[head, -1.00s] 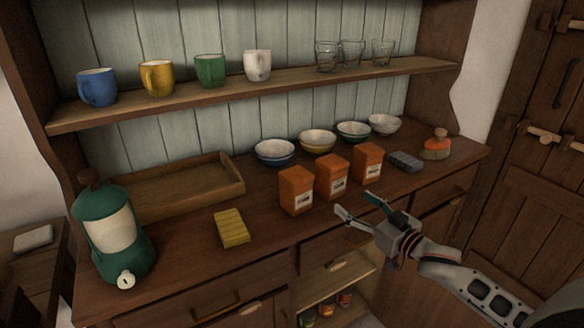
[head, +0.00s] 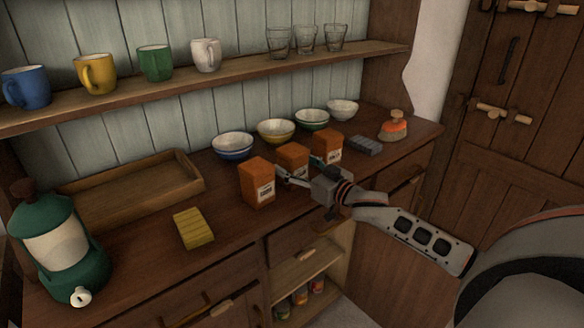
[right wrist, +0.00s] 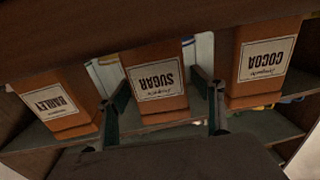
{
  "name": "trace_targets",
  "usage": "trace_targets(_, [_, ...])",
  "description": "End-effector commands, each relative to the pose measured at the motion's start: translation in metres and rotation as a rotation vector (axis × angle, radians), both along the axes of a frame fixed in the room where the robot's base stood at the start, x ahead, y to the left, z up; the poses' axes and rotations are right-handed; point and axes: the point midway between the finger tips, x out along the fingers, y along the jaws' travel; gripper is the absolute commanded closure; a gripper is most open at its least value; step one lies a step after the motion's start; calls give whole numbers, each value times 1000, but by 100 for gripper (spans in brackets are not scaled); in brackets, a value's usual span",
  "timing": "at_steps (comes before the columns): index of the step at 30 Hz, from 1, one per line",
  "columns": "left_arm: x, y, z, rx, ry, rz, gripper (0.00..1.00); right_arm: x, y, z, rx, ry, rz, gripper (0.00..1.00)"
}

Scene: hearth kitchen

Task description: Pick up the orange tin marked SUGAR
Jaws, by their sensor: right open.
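Three orange tins stand in a row near the front of the wooden counter. The middle tin, marked SUGAR (head: 292,156), has its label upside down in the right wrist view (right wrist: 155,85). My right gripper (head: 297,166) is open in front of the SUGAR tin, and its lower part is partly hidden in the head view. In the right wrist view, the gripper's fingers (right wrist: 160,82) show on either side of the tin, apart from each other. I cannot tell whether they touch it. My left gripper is not in view.
Bowls (head: 276,131) line the back. A yellow sponge (head: 193,228), a wooden tray (head: 130,196) and a green canister (head: 58,245) are at left.

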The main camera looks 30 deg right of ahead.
Motion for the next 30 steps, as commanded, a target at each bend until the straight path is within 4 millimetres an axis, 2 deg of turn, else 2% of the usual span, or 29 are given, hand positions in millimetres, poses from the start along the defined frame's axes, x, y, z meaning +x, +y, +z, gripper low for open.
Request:
trace_targets(4, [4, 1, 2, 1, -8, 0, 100, 9, 1, 0, 0, 0, 0, 33])
trace_targets(11, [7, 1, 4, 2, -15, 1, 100, 10, 2, 0, 0, 0, 0, 33])
trace_targets(12, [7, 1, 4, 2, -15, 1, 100, 10, 2, 0, 0, 0, 0, 36])
trace_targets(18, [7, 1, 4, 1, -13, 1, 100, 10, 2, 0, 0, 0, 0, 85])
trace_targets(30, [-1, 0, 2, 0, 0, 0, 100, 10, 2, 7, 1, -4, 1, 85])
